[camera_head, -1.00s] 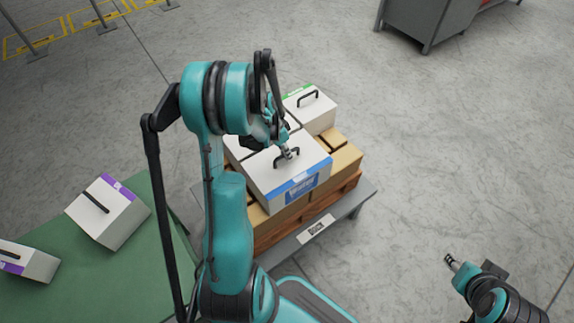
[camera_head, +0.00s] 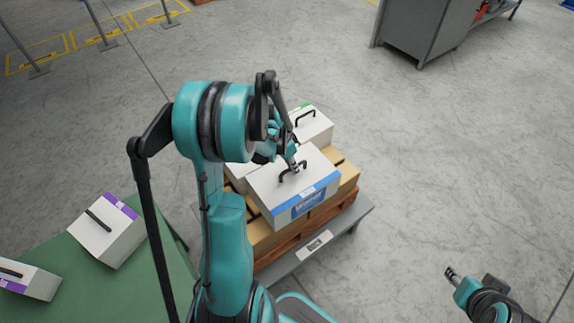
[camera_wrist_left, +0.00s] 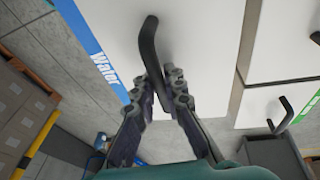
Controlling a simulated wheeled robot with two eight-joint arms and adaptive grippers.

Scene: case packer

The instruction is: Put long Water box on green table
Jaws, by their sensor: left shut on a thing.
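The long Water box (camera_head: 277,188) is white with a blue band lettered "Water" and a black handle on top. It is over the stacked cartons on the pallet; I cannot tell whether it is clear of them. My left gripper (camera_head: 296,168) is shut on its handle. In the left wrist view, the gripper (camera_wrist_left: 160,82) is at the handle (camera_wrist_left: 150,45), and the Water box (camera_wrist_left: 195,35) lies beneath. The green table (camera_head: 135,283) is at the lower left. My right gripper (camera_head: 450,272) is at the lower right, away from the boxes; its jaw state is unclear.
Two white boxes with purple bands (camera_head: 112,237) (camera_head: 38,283) are on the green table. A green-banded white box (camera_head: 316,129) is behind the Water box. Brown cartons (camera_head: 347,172) sit on the pallet. A grey cabinet (camera_head: 420,35) stands at the back right. Open floor lies right.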

